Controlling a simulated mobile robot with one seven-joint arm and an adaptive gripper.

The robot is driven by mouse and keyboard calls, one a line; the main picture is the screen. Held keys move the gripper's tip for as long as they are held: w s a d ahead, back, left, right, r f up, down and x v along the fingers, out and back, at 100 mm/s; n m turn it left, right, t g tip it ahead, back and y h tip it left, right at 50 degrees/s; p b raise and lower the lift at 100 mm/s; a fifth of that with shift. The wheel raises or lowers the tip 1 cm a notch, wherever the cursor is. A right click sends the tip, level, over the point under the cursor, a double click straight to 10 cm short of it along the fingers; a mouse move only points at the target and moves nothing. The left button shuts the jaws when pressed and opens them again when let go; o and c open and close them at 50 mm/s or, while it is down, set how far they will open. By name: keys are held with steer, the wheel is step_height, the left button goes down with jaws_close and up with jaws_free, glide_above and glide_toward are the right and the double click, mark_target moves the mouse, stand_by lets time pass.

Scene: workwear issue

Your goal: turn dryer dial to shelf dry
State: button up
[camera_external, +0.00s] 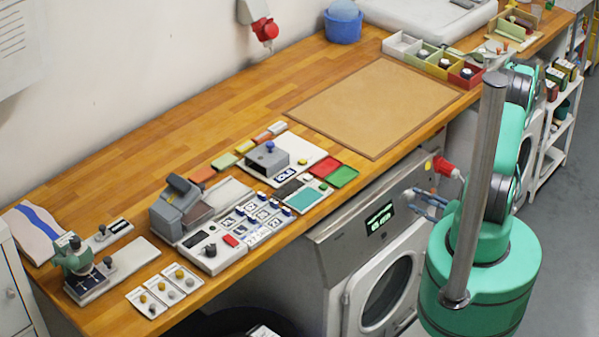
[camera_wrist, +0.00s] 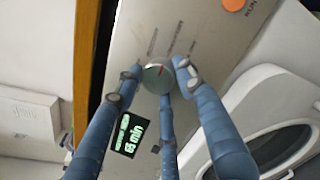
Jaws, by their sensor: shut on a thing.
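The dryer (camera_external: 340,250) is built in under the worktop, with a slanted metal control panel on top. In the wrist view its round grey dial (camera_wrist: 157,79) carries a red pointer mark directed up and slightly right. Printed labels fan out above it, too small to read. My gripper (camera_wrist: 159,74) is shut on the dial, with blue fingers at its left, right and lower sides. In the external view my gripper (camera_external: 412,200) is at the panel, and the dial is largely hidden. A lit green display (camera_wrist: 127,135) is beside the fingers; it also shows externally (camera_external: 380,219).
An orange button (camera_wrist: 234,5) is on the panel beyond the dial. The round dryer door (camera_external: 388,290) is below the panel. The worktop edge runs close above it. A brown mat (camera_external: 375,105) and several small devices and trays lie on the worktop.

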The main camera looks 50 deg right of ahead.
steer(key=shift+a+f+m, duration=0.2)
steer(key=shift+m, duration=0.5)
steer(key=shift+o, duration=0.2)
steer(key=shift+a, duration=0.1)
steer(key=o, duration=1.1)
steer(key=shift+c, duration=0.2)
steer(key=shift+r, duration=0.1)
steer(key=shift+s, duration=0.15)
steer(key=shift+s+r, duration=0.1)
steer(key=shift+s, duration=0.55)
steer(key=s+r, duration=0.1)
steer(key=s, duration=0.9)
steer(key=shift+s+a, duration=0.15)
steer(key=shift+a, duration=0.1)
